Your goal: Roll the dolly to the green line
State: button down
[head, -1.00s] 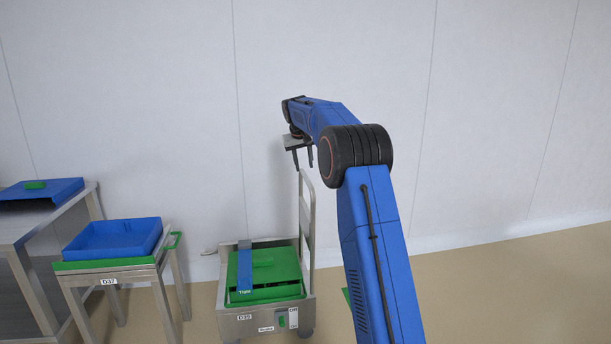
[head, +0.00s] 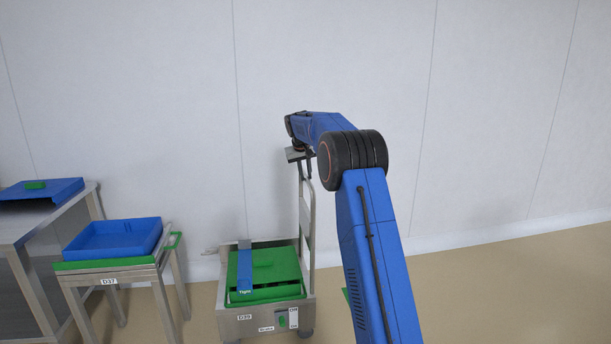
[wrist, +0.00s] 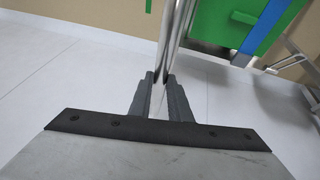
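The dolly (head: 230,322), a low metal cart labelled D39, stands by the wall with its tall handle (head: 312,240) on its right side. It carries a green crate (head: 285,270) under a blue strap (head: 244,270) marked "Tight". A brake switch (head: 283,321) is on its front. My gripper (head: 304,174) is at the top of the handle, pointing down. In the wrist view, the metal handle tubes (wrist: 176,35) show between and beyond the fingertips (wrist: 162,78); the fingers look apart. Contact cannot be made out.
A metal stand (head: 165,300) labelled D37 with a blue tray (head: 150,232) stands left of the dolly. The wall is close behind. The floor (head: 500,290) to the right is clear.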

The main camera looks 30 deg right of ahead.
jog(key=s+d, duration=0.3)
jog(key=d, duration=0.8)
jog(key=s+d, duration=0.3)
jog(key=d, duration=0.9)
jog(key=shift+s+d, duration=0.25)
jog(key=shift+s, duration=0.1)
jog(key=shift+r, duration=0.1)
jog(key=c, duration=1.6)
grip_release()
jog(key=shift+d, duration=0.15)
jog(key=shift+c, duration=0.2)
jog(key=v, duration=1.7)
jog(key=shift+s+a+r, duration=0.1)
jog(key=shift+a+r, duration=0.05)
jog(key=shift+a, duration=0.05)
